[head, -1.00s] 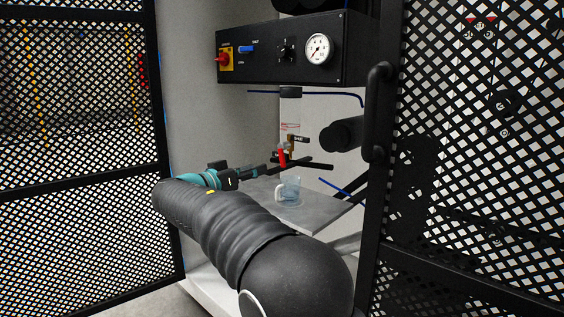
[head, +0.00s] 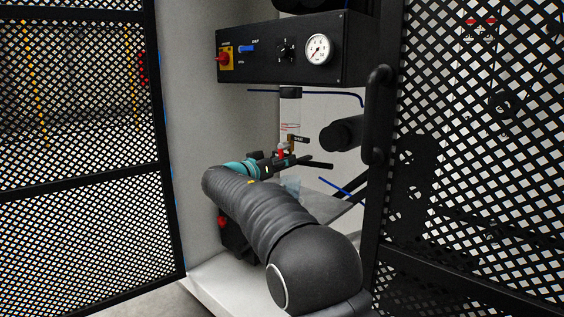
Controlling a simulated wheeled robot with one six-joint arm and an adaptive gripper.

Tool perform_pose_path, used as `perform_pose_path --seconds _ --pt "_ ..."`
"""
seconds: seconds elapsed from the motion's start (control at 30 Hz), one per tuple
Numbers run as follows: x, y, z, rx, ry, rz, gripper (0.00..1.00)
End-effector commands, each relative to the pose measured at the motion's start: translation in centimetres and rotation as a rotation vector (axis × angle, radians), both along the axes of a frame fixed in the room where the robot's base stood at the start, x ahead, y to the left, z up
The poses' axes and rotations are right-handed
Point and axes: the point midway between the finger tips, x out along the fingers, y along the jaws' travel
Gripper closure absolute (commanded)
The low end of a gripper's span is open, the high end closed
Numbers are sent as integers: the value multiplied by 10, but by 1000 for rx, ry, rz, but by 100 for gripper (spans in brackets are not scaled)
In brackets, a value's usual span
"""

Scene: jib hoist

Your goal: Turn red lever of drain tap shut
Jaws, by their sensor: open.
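The drain tap (head: 291,143) sits under a clear bowl (head: 290,124) with red marks, beside a small dark label. Its red lever (head: 282,150) shows just above my gripper, and its lower part is hidden behind the gripper. My gripper (head: 312,161) is open, its dark fingers pointing right across the front of the tap at lever height. I cannot tell whether a finger touches the lever, nor its exact angle.
A clear cup (head: 291,186) stands on a grey shelf (head: 325,206) below the tap, partly hidden by my arm. A black panel (head: 265,66) with a gauge hangs above. A dark cylinder (head: 342,134) is to the right. Mesh doors (head: 80,190) flank the opening.

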Motion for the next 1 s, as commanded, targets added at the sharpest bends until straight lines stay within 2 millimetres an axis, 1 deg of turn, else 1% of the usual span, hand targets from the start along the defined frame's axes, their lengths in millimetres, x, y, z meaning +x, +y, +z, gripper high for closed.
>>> perform_pose_path --seconds 0.07,0.17,0.2,0.23,0.27,0.67,0.87,1.0 --pt "0 0 0 0 0 0 58" --pt "0 0 0 0 0 0 81" --pt "0 0 0 0 0 0 91" --pt "0 0 0 0 0 0 98" --pt "0 0 0 0 0 0 100" --pt "-1 0 0 -31 24 1 100" --pt "-4 -4 0 -115 89 2 100" --pt "-6 -7 3 -205 159 1 100"
